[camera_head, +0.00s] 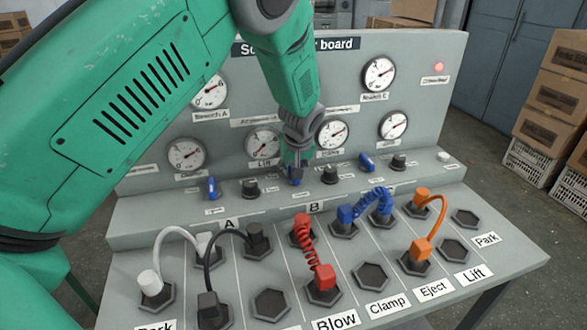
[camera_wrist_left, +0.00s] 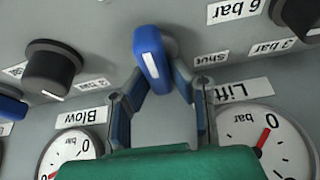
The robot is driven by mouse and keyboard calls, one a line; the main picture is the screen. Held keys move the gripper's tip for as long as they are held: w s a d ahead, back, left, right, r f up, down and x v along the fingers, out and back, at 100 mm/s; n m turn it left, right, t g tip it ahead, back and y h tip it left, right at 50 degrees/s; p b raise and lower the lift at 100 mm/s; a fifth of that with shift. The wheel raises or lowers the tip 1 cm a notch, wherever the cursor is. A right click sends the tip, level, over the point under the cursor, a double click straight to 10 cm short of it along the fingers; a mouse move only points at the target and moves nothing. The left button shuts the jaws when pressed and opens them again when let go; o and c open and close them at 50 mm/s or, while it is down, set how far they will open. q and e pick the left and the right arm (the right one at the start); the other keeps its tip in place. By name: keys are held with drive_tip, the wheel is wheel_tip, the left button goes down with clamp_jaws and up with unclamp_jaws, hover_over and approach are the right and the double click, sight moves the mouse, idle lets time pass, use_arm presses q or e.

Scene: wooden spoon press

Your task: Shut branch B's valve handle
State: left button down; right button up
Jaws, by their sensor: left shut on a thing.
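Branch B's blue valve handle (camera_head: 296,181) sits on the sloped ledge of the board, behind the label B (camera_head: 313,207). My left gripper (camera_head: 297,168) reaches down to it from above and partly hides it. In the left wrist view the blue handle (camera_wrist_left: 150,58) stands close to upright, tilted slightly, between the two fingers of my left gripper (camera_wrist_left: 158,78), which is shut on it. A "shut" label (camera_wrist_left: 209,59) lies beside the handle in that view. My right gripper is in neither view.
A black knob (camera_head: 329,174) stands just right of the handle and another black knob (camera_head: 250,187) to its left. Further blue handles (camera_head: 212,187) and (camera_head: 367,162) flank them. Dial gauges (camera_head: 331,134) stand behind. Coloured hoses and sockets (camera_head: 370,276) fill the front panel.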

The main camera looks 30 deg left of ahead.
use_arm(q)
drive_tip(key=shift+s+d+m+p, duration=0.1)
drive_tip(key=shift+s+m+p, duration=0.1)
drive_tip(key=shift+m+p, duration=0.35)
drive_tip(key=m+p, duration=0.1)
drive_tip(key=m+h+p, duration=0.1)
drive_tip(key=m, duration=0.1)
drive_tip(key=shift+d+m+t+h+p, duration=0.25)
drive_tip(key=shift+d+t+h+p, duration=0.05)
drive_tip(key=shift+t+p, duration=0.1)
drive_tip(key=m+h+p, duration=0.1)
drive_tip(key=m, duration=0.1)
drive_tip(key=shift+m+p, duration=0.4)
drive_tip(key=m+h+p, duration=0.1)
drive_tip(key=m, duration=0.1)
drive_tip(key=shift+d+f+m, duration=0.1)
drive_tip(key=shift+d+m, duration=0.05)
drive_tip(key=shift+m, duration=0.15)
drive_tip(key=shift+m+h+p, duration=0.35)
drive_tip(key=shift+m+h, duration=0.05)
drive_tip(key=shift+m, duration=0.5)
drive_tip(key=shift+f+m+h, duration=0.1)
drive_tip(key=shift+m+h, duration=0.2)
drive_tip(key=shift+m, duration=0.6)
drive_tip(key=shift+d+m+g+h+b, duration=0.15)
drive_tip(key=shift+m+g+h+b, duration=0.3)
drive_tip(key=shift+m, duration=1.45)
drive_tip(key=shift+h, duration=0.25)
